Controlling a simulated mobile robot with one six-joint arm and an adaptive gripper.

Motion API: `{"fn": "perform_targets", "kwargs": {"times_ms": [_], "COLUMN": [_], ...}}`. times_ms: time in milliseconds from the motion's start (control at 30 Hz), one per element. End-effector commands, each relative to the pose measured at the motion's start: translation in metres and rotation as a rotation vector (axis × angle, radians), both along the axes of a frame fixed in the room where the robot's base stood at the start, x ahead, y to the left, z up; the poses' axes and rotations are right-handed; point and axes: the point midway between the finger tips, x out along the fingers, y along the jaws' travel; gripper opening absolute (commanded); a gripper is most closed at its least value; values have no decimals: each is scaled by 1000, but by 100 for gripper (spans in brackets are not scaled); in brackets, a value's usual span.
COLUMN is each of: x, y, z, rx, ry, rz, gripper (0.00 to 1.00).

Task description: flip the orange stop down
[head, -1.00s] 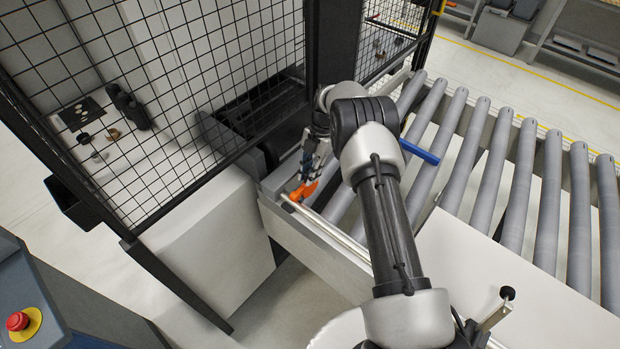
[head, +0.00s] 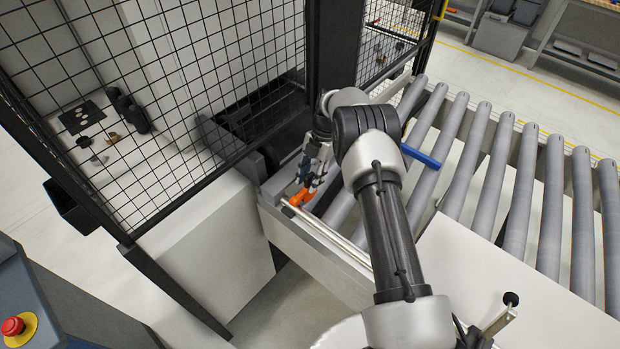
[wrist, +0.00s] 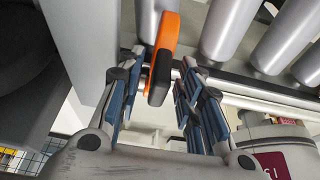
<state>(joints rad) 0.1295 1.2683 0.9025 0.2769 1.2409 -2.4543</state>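The orange stop (head: 300,197) sits at the near left end of the roller conveyor, beside the rail. In the wrist view the orange stop (wrist: 166,47) stands out with a dark pad on its near face. My gripper (head: 306,182) is at the stop, pointing down. In the wrist view my gripper (wrist: 157,80) is open, its blue-padded fingers apart on either side of the stop, with visible gaps. Whether a finger touches the stop is hard to tell.
Grey rollers (head: 470,150) run to the right, with a blue bar (head: 420,155) across them. A black mesh fence (head: 230,70) with a dark post stands close behind my gripper. A pale rail (head: 330,238) runs along the conveyor's front edge.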

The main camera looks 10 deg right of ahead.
Motion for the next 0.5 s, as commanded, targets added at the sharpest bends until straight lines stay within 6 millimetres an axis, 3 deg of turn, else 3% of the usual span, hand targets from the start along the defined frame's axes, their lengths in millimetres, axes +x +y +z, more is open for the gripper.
{"fn": "perform_targets", "kwargs": {"times_ms": [267,500], "x": [3,13], "y": [-2,-15], "z": [7,49], "rx": [-1,-1], "ry": [-4,-7], "rz": [-1,-2], "gripper": [33,33]}}
